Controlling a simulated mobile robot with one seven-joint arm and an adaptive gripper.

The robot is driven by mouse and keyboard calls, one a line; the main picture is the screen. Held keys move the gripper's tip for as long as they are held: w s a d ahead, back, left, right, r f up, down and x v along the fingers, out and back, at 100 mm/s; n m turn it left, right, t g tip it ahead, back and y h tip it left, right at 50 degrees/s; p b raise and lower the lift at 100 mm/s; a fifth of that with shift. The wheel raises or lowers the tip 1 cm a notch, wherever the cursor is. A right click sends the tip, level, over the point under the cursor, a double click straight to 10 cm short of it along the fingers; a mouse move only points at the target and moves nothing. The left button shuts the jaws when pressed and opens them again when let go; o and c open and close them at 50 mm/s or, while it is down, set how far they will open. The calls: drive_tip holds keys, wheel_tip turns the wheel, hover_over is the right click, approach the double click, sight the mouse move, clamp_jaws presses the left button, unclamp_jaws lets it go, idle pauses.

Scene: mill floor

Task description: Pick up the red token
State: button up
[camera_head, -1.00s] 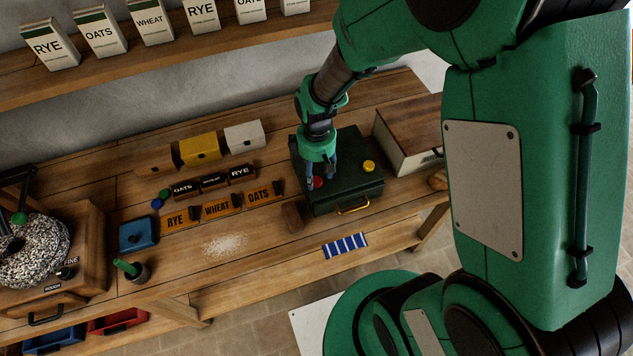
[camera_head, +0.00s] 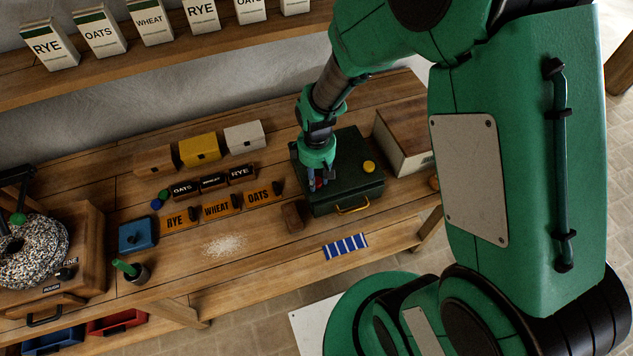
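The red token (camera_head: 319,184) is on top of the dark green box (camera_head: 345,192), toward its left side. It is partly hidden by my gripper (camera_head: 317,184), which points down at it with its fingers on either side. The fingers look closer together than before, but whether they press on the token is too small to tell. The token appears at the height of the box lid. A yellow token (camera_head: 369,167) lies on the same lid to the right.
A wooden-topped box (camera_head: 408,135) stands right of the green box. A brown block (camera_head: 292,217) is at its left front, and a striped blue cloth (camera_head: 345,246) lies by the table edge. Labelled blocks (camera_head: 217,207) sit to the left. A shelf with packets (camera_head: 150,22) runs behind.

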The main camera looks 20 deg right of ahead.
sight(317, 183)
drive_tip(key=shift+r, duration=0.1)
drive_tip(key=shift+c, duration=0.4)
drive_tip(key=shift+r, duration=0.45)
drive_tip(key=r, duration=0.2)
drive_tip(key=shift+s+r+p, duration=0.3)
drive_tip(key=shift+s, duration=0.05)
drive_tip(key=s+r, duration=0.1)
drive_tip(key=s, duration=1.4)
drive_tip(key=shift+s+d+r+p, duration=0.15)
drive_tip(key=shift+d+p, duration=0.15)
drive_tip(key=shift+p, duration=0.1)
